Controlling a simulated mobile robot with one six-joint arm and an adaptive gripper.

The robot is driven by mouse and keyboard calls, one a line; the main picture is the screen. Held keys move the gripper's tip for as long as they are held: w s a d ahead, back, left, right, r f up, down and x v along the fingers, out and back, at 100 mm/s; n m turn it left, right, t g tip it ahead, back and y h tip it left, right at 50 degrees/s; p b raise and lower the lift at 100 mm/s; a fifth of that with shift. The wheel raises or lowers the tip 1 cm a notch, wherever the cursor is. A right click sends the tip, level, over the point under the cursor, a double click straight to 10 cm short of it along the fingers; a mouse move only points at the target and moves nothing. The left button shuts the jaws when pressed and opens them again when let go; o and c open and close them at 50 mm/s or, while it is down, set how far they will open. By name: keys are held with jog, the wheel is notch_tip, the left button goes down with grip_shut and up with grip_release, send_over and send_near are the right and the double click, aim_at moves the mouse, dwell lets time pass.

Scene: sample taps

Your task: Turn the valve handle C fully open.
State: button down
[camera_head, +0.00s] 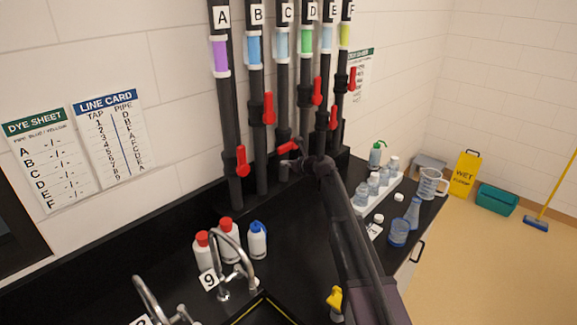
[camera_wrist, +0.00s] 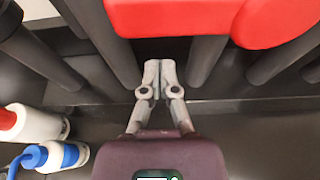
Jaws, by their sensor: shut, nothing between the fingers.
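Pipe C (camera_head: 282,85) has a light blue band under its label. Its red valve handle C (camera_head: 287,147) lies roughly crosswise to the pipe, slightly tilted, partly beside my gripper. My gripper (camera_head: 291,163) is just below this handle in the head view; its fingers are small and dark there. In the wrist view my gripper (camera_wrist: 155,68) is shut and empty, fingertips together. A large red handle (camera_wrist: 185,18), apparently handle C, fills the top of that view, close to the fingertips. I cannot tell whether they touch.
Neighbouring pipes carry red handles A (camera_head: 242,160), B (camera_head: 268,108), D (camera_head: 318,90), E (camera_head: 333,118) and F (camera_head: 352,78), set lengthwise along their pipes. Bottles (camera_head: 229,240) and a tap (camera_head: 240,270) stand at front left. A glassware rack (camera_head: 375,193) stands right.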

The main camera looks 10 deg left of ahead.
aim_at(288, 146)
jog(key=shift+r+p, duration=1.15)
jog(key=shift+r, duration=0.2)
jog(key=shift+d+r, duration=0.1)
jog(key=shift+d, duration=0.15)
